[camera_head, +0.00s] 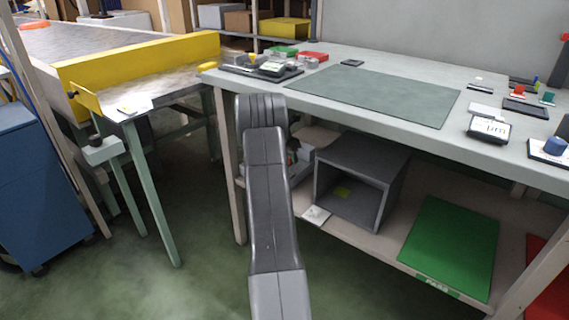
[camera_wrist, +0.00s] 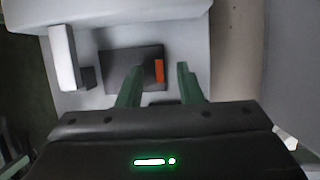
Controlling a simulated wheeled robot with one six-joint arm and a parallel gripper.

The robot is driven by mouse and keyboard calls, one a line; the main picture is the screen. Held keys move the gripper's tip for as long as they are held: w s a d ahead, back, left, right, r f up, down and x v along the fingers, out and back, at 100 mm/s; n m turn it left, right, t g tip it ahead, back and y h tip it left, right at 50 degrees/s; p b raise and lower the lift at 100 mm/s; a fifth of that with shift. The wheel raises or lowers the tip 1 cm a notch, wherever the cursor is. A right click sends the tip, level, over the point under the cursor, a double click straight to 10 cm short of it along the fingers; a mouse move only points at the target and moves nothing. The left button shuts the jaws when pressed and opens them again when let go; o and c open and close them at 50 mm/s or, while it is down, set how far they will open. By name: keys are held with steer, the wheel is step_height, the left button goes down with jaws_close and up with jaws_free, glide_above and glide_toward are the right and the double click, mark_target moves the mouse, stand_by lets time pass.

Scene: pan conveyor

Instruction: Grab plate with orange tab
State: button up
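A dark, flat, square plate (camera_wrist: 120,63) with an orange tab (camera_wrist: 159,70) at its right side lies on a light grey surface in the wrist view. My gripper (camera_wrist: 160,68) has its two green fingers apart. The left fingertip overlaps the plate in the picture, and the right one is just right of its edge. The orange tab shows between the fingertips. Whether the fingers touch the plate cannot be told. In the head view my arm hides the gripper, and I cannot make out this plate there.
In the wrist view a white upright block (camera_wrist: 62,55) and a small dark block (camera_wrist: 88,78) are left of the plate. The head view shows a workbench (camera_head: 250,88), a grey open box (camera_head: 393,178) and green panel (camera_head: 450,245) on its lower shelf, and a yellow-sided conveyor (camera_head: 140,62).

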jaws_close()
steer(key=shift+r, duration=0.1)
